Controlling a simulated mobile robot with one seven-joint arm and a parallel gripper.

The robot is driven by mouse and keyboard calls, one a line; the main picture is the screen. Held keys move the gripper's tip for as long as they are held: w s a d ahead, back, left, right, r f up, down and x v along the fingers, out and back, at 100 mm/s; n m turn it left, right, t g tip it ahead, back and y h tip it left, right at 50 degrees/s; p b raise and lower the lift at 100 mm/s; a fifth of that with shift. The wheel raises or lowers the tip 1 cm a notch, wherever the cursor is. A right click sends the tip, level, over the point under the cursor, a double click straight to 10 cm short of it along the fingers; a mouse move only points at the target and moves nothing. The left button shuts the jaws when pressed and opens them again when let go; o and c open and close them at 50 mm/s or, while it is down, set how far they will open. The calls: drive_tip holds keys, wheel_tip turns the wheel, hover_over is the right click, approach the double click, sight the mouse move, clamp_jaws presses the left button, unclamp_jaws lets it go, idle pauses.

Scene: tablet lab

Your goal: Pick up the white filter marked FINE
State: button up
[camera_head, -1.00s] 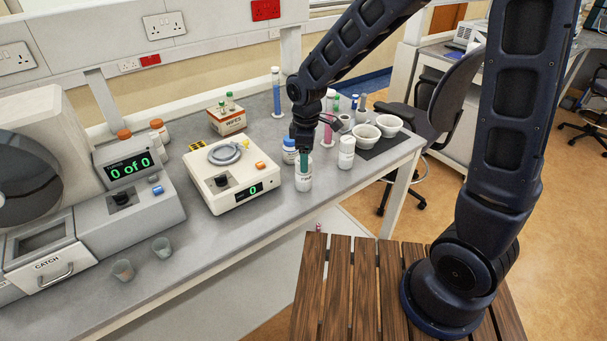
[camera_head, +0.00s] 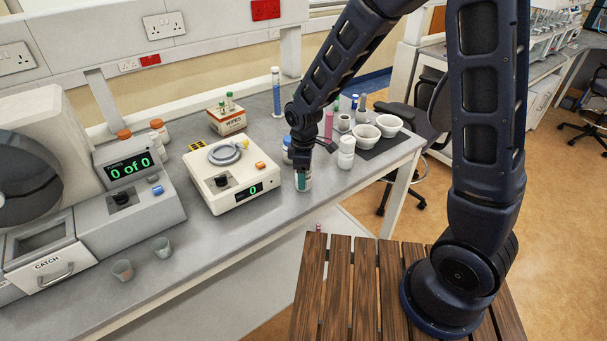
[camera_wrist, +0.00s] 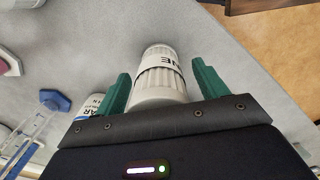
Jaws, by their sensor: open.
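The white filter (camera_wrist: 158,62) is a ribbed white cylinder with a label band; only the letters "NE" show in the wrist view. My gripper (camera_wrist: 160,76) has its green fingers spread on either side of the filter, with a visible gap at least on the left.
The cream balance (camera_head: 232,180) is left of my gripper. White bowls (camera_head: 366,136) stand to the right. The bench front edge is near.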

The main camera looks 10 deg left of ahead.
drive_tip(key=c, duration=1.1)
drive_tip(key=shift+r, duration=0.1)
